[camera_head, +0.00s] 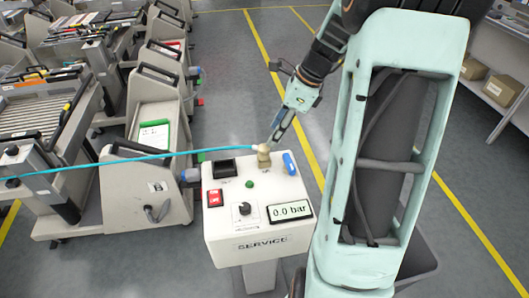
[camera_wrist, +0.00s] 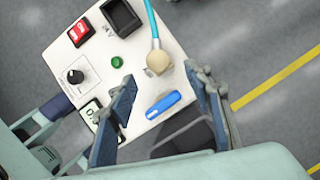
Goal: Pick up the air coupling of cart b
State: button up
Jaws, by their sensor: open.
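The tan air coupling (camera_head: 264,160) sits on top of the white service box (camera_head: 262,246), with a teal hose (camera_head: 110,162) running from it to the left toward the trolleys. In the wrist view the coupling (camera_wrist: 158,62) and its hose (camera_wrist: 151,22) lie just beyond my fingertips. My gripper (camera_head: 273,140) comes down from above right, close to the coupling in the head view. In the wrist view my gripper (camera_wrist: 165,88) is open, with a finger on each side and nothing between them held. Which trolley is cart b cannot be told.
The box carries a blue lever (camera_head: 289,163), a red switch (camera_head: 215,197), a green button (camera_head: 250,184), a knob (camera_head: 244,209) and a display (camera_head: 289,210) reading 0.0 bar. A grey trolley (camera_head: 157,110) stands close on the left. Floor behind the box is clear.

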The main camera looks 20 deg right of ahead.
aim_at(265, 147)
jog(key=b+x, duration=0.1)
jog(key=x, duration=0.7)
jog(key=shift+a+f, duration=0.15)
jog(key=shift+a, duration=0.05)
grip_shut()
